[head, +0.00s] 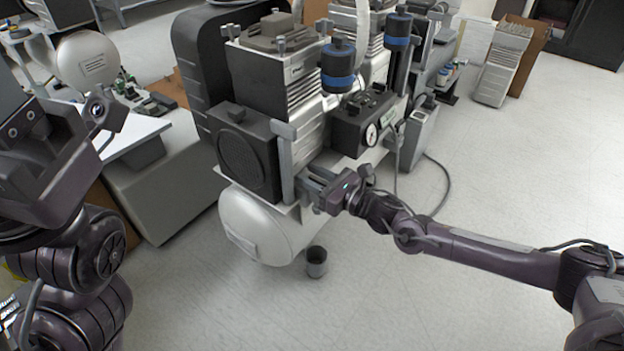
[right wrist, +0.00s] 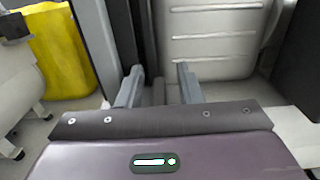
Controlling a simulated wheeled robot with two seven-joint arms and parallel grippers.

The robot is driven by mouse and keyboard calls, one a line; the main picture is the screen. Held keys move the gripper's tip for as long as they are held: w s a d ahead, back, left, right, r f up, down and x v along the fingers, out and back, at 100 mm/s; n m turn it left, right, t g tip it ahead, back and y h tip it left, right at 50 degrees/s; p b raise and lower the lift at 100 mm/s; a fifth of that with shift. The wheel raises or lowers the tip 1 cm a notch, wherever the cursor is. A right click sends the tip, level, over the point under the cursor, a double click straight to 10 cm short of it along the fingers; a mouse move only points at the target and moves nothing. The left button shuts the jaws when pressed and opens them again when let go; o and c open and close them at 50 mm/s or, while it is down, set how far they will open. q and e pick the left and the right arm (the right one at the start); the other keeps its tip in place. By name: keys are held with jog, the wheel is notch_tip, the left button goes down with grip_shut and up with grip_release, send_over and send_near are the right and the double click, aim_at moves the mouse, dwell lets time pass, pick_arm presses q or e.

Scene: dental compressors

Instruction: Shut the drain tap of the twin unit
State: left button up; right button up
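The twin unit is a compressor with two finned motor blocks (head: 275,85) above a white tank (head: 262,228). I cannot make out its drain tap in either view. My right gripper (head: 312,180) is at the front of the unit, above the tank and below the black gauge box (head: 362,122). In the right wrist view its two grey fingers (right wrist: 160,84) stand apart with nothing visible gripped between them. Whether they touch the unit is unclear. My left arm is at the left of the head view, but its fingers do not show.
A white-topped bench (head: 135,132) is left of the unit. A grey box with a cable (head: 417,135) is right of it. A yellow object (right wrist: 62,50) shows in the wrist view.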

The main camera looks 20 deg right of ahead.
jog(key=shift+c, duration=0.3)
grip_shut()
